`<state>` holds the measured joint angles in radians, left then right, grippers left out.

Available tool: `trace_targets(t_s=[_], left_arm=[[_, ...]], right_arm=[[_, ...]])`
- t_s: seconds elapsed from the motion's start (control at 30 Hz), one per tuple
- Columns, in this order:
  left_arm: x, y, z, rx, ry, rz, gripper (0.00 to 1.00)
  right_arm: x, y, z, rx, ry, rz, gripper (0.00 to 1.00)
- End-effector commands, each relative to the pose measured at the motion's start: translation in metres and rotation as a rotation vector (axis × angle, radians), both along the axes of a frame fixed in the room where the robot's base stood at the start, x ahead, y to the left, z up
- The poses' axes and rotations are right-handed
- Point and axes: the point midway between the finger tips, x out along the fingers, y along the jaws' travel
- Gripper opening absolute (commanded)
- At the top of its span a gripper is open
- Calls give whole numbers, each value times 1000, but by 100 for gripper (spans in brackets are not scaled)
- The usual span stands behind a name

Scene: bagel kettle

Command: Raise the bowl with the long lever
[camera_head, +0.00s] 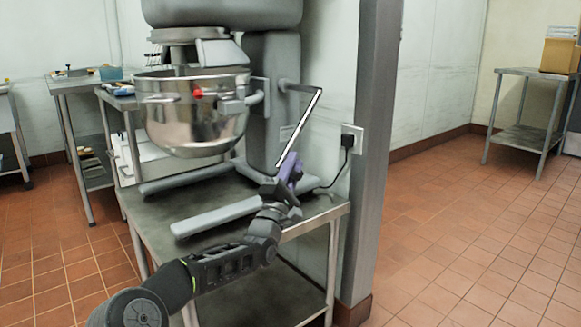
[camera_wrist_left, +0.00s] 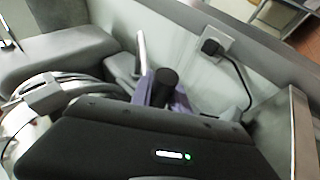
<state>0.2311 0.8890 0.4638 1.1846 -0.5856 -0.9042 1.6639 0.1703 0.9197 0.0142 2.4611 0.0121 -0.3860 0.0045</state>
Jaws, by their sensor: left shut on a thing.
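The steel mixer bowl (camera_head: 180,128) hangs in its holder on the grey mixer (camera_head: 262,70), above the mixer's feet. The long lever (camera_head: 303,122) comes out of the mixer's right side, bends, and slants down to the left. My left gripper (camera_head: 288,168) has purple fingers and is shut at the lever's low end. In the left wrist view the purple fingers (camera_wrist_left: 182,100) stand around the dark end of the lever (camera_wrist_left: 165,78). The fingers' exact contact is partly hidden by the gripper body. My right gripper is not in view.
The mixer stands on a steel table (camera_head: 160,208). A metal post (camera_head: 372,150) and a wall outlet with a black plug (camera_head: 347,140) are close on the right of the lever. A side table (camera_head: 75,85) stands at the left. The tiled floor at right is open.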

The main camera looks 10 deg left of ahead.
Motion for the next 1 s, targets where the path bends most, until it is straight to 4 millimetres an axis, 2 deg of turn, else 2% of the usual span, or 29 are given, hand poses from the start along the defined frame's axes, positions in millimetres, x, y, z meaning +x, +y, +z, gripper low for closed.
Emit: trace_targets(t_s=[0.27,0.3,0.53,1.0], left_arm=[[-1,0,5,-2,-7,0,0],[-1,0,5,-2,-8,0,24],[-1,0,4,-2,-7,1,42],[-1,1,3,-2,-7,2,42]], right_arm=[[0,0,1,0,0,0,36],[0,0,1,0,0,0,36],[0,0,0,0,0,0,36],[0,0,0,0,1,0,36]])
